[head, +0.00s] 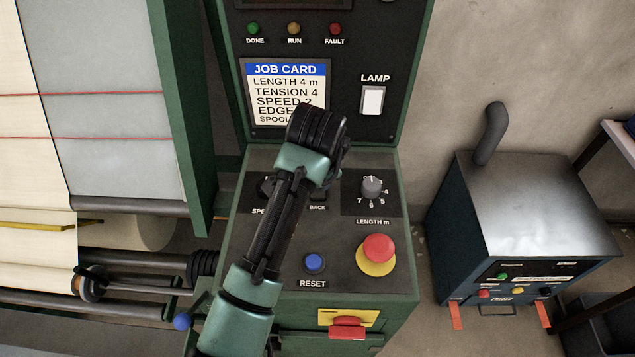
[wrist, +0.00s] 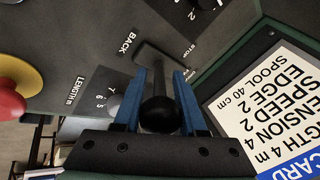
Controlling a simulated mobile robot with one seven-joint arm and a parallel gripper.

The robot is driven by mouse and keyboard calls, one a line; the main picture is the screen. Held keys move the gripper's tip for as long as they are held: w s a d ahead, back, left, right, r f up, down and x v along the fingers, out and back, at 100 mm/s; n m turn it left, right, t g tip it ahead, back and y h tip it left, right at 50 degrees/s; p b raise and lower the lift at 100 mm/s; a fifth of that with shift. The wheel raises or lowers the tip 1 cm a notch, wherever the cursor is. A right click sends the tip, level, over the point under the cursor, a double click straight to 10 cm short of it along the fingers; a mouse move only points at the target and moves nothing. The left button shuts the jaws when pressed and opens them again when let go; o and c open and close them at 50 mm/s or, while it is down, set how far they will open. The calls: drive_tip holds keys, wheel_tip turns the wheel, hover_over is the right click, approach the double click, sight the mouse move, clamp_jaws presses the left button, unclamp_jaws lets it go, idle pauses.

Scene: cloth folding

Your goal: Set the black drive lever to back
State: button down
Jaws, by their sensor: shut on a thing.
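The black drive lever (wrist: 160,114) shows in the wrist view, its round knob toward the camera and its shaft running down to a dark slot plate (wrist: 163,59). The blue fingers of my gripper (wrist: 160,78) stand on both sides of the shaft and are shut on it. The white BACK label (wrist: 128,42) is at the left of the plate; smaller lettering on the opposite side is hard to read. In the head view the BACK label (head: 317,207) shows just below my wrist, and my arm hides the lever. I cannot tell which position the lever is in.
The LENGTH dial (head: 371,187) is to the right of the lever area. A red mushroom button (head: 379,247) and a blue RESET button (head: 314,262) are lower on the panel. The job card (head: 284,85) and LAMP switch (head: 372,101) are on the upright panel.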

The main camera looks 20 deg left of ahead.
drive_tip(key=shift+d+f, duration=0.1)
drive_tip(key=shift+f, duration=0.05)
drive_tip(key=shift+c, duration=2.4)
unclamp_jaws()
drive_tip(key=v, duration=1.3)
drive_tip(key=shift+b, duration=0.45)
